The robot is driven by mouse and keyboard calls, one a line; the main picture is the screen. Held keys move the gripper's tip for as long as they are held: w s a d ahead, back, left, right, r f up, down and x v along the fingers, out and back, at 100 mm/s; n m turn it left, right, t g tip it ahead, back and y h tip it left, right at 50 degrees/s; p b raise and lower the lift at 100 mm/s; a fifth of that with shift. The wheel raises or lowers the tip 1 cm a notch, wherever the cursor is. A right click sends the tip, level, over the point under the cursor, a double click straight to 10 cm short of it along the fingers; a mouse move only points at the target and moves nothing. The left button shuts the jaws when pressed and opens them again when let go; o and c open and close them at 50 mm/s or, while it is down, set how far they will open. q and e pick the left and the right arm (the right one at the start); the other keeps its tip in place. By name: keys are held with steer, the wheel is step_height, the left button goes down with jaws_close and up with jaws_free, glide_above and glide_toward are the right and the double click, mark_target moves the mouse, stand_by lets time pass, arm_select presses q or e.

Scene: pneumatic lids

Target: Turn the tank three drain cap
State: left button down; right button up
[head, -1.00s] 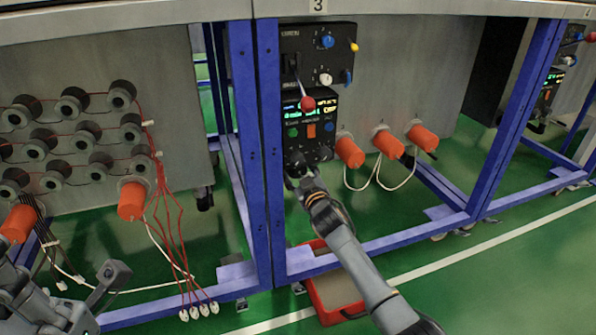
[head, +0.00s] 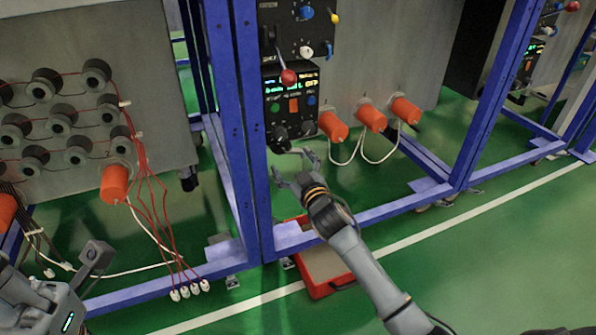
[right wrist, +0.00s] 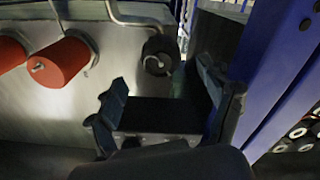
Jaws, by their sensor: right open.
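The tank three control panel (head: 290,97) hangs in the blue frame in the head view. A dark round cap shows just under it (head: 281,146), with a pale pipe end beside it. In the right wrist view a black ribbed cap (right wrist: 158,56) sits on the end of a bent grey pipe, beyond my fingers. I take it for the drain cap. My right gripper (head: 294,166) is open and empty, just below and in front of the cap, apart from it. Its fingers also show in the wrist view (right wrist: 165,108). My left gripper (head: 92,262) is partly in view at lower left; its jaws are unclear.
Several orange cylinders (head: 371,117) with white cords stand right of the panel. A blue post (head: 250,130) rises close left of my right gripper. A red tray (head: 322,275) lies on the green floor under my forearm. Black spools with red wires (head: 75,115) fill the left tank wall.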

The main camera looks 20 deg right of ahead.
steer(key=s, duration=0.4)
steer(key=shift+s+d, duration=0.1)
stand_by(0.3)
